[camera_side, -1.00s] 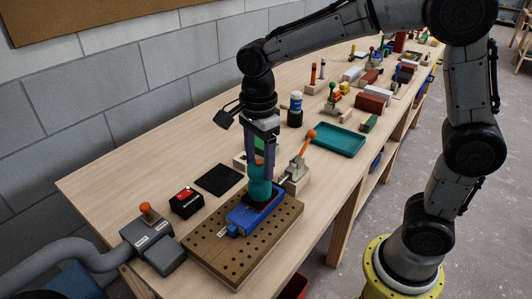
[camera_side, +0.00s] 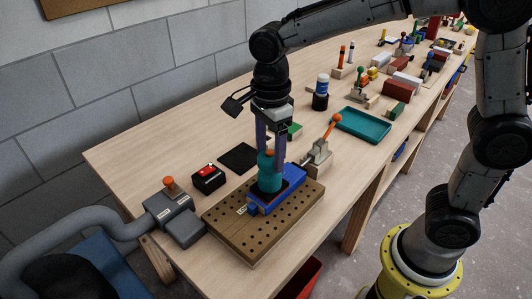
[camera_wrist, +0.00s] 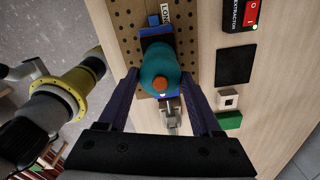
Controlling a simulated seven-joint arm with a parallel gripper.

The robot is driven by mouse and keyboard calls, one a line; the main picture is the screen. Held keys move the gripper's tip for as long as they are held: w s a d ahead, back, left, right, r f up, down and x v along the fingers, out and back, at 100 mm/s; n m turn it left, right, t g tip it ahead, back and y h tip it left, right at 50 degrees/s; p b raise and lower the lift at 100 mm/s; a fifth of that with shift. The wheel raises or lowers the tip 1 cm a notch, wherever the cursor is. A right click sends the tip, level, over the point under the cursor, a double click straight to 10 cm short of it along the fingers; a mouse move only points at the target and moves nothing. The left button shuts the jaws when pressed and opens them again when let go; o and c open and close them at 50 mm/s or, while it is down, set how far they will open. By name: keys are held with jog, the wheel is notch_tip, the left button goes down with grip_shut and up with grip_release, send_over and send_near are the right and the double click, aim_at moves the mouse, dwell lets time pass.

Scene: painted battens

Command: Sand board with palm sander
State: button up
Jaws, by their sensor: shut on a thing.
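The palm sander (camera_side: 267,172) has a teal body, an orange top and a dark base. It stands upright at the blue board (camera_side: 291,187); I cannot tell whether its base touches the board. The board lies on a brown perforated bench plate (camera_side: 240,238). My gripper (camera_side: 271,155) points down, shut on the sander's body. In the wrist view, the sander (camera_wrist: 158,72) is between my fingers (camera_wrist: 163,92) and hides the middle of the board (camera_wrist: 150,33).
A toggle clamp (camera_side: 318,158) with an orange handle stands behind the plate. A black switch box (camera_side: 208,178) with a red button, labelled EXTRACTOR in the wrist view, and a grey hose unit (camera_side: 175,215) stand left. A black pad (camera_side: 238,158) and teal tray (camera_side: 363,125) lie farther back.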

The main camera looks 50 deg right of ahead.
jog(key=shift+d, duration=3.95)
notch_tip(320, 180, up, 8)
jog(key=shift+r, duration=0.2)
jog(key=shift+a, duration=0.1)
